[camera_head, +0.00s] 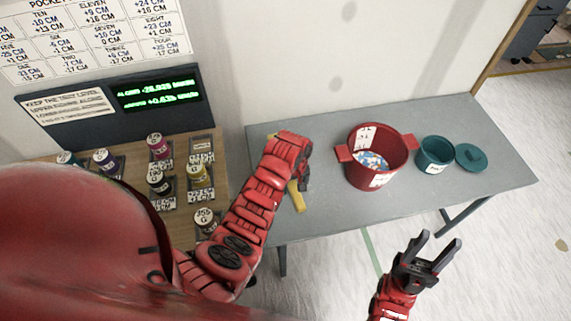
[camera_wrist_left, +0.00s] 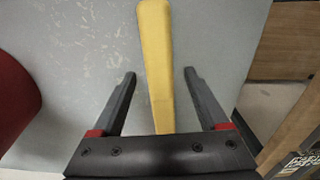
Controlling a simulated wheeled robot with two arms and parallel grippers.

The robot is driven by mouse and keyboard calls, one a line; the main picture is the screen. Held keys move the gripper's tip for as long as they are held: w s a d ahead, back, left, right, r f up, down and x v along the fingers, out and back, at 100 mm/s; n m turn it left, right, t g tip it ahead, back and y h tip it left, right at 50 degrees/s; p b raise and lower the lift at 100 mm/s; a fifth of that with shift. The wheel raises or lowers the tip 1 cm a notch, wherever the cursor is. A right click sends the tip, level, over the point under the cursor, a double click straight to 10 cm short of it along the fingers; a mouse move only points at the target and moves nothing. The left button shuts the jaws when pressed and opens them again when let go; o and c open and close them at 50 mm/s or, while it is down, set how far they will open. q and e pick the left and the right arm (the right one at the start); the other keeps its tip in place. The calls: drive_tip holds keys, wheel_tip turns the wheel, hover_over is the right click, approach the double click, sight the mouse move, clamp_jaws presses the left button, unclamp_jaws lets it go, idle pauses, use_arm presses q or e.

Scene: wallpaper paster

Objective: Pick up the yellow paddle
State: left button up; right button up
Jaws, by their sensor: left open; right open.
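The yellow paddle (camera_head: 297,197) lies on the grey table, partly hidden under my left arm in the head view. In the left wrist view, a long yellow part of the paddle (camera_wrist_left: 156,50) runs between the two fingers of my left gripper (camera_wrist_left: 159,74), with a gap on each side. My left gripper (camera_head: 304,178) is open over the paddle; its fingers are mostly hidden by the arm in the head view. My right gripper (camera_head: 430,252) is open and empty, in front of the table's front edge.
A red two-handled pot (camera_head: 395,148) with blue and white contents stands right of the paddle on the grey table (camera_head: 330,217). A teal pot (camera_head: 436,153) and teal lid (camera_head: 472,157) are further right. A wooden stand (camera_head: 135,178) with several labelled jars is left.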

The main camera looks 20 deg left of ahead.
use_arm(q)
drive_tip(key=shift+f, duration=0.3)
clamp_jaws()
drive_tip(key=shift+r, duration=0.1)
idle(0.4)
